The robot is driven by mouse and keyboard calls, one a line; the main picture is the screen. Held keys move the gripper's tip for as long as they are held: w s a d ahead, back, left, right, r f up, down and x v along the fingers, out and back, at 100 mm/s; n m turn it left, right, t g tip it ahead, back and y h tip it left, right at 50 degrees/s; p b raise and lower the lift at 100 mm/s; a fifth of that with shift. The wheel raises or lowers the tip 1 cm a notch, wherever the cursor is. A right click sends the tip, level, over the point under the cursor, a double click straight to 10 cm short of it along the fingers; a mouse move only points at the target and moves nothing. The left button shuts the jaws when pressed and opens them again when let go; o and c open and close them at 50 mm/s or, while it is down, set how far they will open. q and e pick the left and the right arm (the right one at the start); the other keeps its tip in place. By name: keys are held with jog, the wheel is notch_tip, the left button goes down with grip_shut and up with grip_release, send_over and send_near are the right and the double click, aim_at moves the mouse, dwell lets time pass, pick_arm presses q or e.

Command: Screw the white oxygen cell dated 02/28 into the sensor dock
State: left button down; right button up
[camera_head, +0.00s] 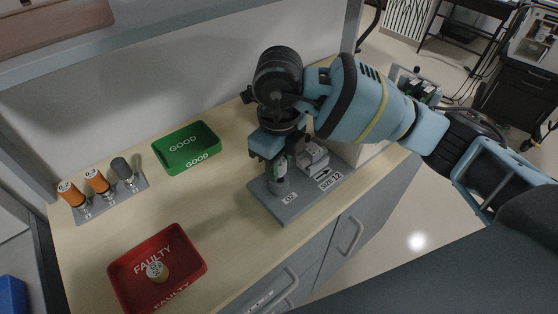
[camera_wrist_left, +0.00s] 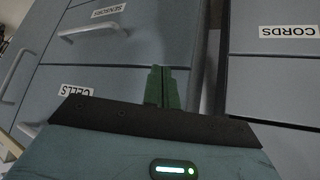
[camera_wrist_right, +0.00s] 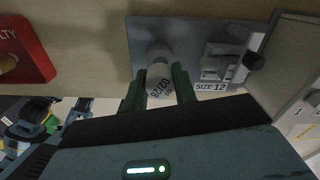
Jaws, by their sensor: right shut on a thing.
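The white oxygen cell (camera_wrist_right: 160,82) is between the green fingers of my right gripper (camera_wrist_right: 159,88) in the right wrist view. Its printed date is upside down and hard to read. In the head view the cell (camera_head: 281,165) is upright over the grey sensor dock (camera_head: 289,209), at the spot marked O2. My right gripper (camera_head: 281,158) is shut on it from above. I cannot tell how far the cell sits in the dock's socket. My left gripper (camera_wrist_left: 163,88) appears shut and empty before the drawer fronts in the left wrist view; it is outside the head view.
A block beside the SIZE 12 label (camera_head: 313,158) stands right of the cell. A grey rack (camera_head: 109,201) holds two orange cells and a dark grey one. The green GOOD tray (camera_head: 205,133) looks empty.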

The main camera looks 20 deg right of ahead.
jog(key=shift+f, duration=0.3)
jog(key=shift+f, duration=0.2)
dwell(0.8)
jog(key=shift+f, duration=0.2)
dwell(0.4)
jog(key=shift+f, duration=0.15)
dwell(0.5)
jog(key=shift+f, duration=0.25)
jog(key=o, duration=0.8)
jog(key=shift+s+f, duration=0.1)
jog(key=shift+o, duration=0.2)
